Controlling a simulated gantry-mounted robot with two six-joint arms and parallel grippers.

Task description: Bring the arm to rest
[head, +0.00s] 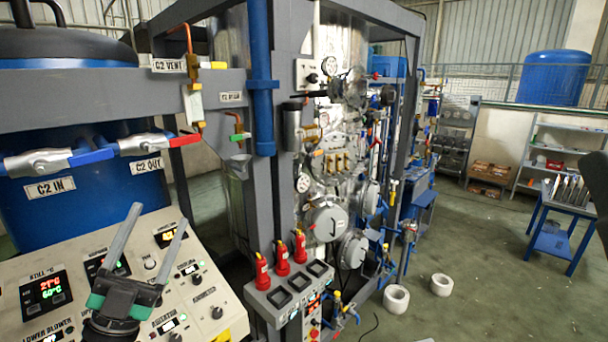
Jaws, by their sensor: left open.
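My left gripper (160,214) is at the lower left of the head view, in front of the sloped beige control panel (214,284). Its two long grey fingers are spread apart and point up, with nothing between them. Its dark and green body covers part of the panel's knobs and displays. Whether it touches the panel, I cannot tell. My right gripper is not in view.
Valves with blue and red handles (38,162) sit above the panel. The steel distillation unit (335,150) fills the middle. Green floor (490,275) is open at right, beside a blue table (552,240).

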